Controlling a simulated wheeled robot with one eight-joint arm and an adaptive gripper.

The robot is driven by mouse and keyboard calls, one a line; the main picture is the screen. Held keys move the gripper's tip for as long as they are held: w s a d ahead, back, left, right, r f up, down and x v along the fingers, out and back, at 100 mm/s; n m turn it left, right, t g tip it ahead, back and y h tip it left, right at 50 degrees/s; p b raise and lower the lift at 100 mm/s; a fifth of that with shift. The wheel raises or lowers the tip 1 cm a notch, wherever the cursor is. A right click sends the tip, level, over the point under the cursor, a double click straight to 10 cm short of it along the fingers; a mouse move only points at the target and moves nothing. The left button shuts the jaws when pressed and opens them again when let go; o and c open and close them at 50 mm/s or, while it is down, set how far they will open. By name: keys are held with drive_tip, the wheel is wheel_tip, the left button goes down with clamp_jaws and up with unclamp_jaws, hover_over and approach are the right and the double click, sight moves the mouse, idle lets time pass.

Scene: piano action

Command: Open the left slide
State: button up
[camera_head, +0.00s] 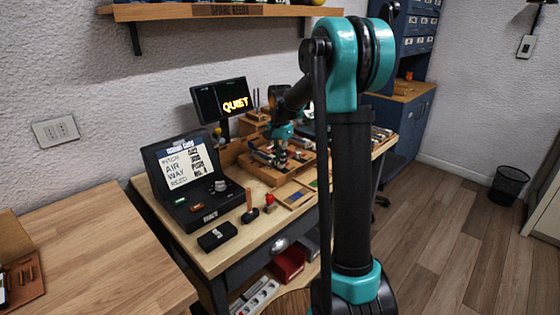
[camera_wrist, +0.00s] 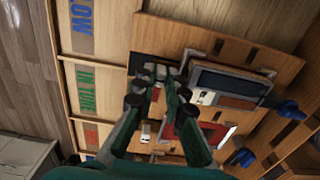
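In the wrist view my gripper (camera_wrist: 158,74) reaches over a wooden board. Its fingertips are close together at a dark part near the left of a mechanism. Whether they touch or hold anything there cannot be made out. In the head view my arm reaches to the wooden workstation (camera_head: 300,168) on the bench, and the fingertips are too small to read.
Trays labelled LOW (camera_wrist: 82,28) and IN TUNE (camera_wrist: 88,90) lie left of the board. Blue knobs (camera_wrist: 291,110) stick out on the right. On the bench are an open black case (camera_head: 185,170), a monitor (camera_head: 222,98) and a black box (camera_head: 217,236). A shelf (camera_head: 215,12) hangs above.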

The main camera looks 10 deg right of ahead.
sight(287, 172)
clamp_jaws()
drive_tip(key=shift+s+d, duration=0.6)
drive_tip(key=shift+s, duration=0.2)
drive_tip(key=shift+s+d, duration=0.55)
drive_tip(key=shift+s, duration=0.25)
drive_tip(key=shift+o, duration=2.3)
unclamp_jaws()
wheel_tip(287, 172, up, 12)
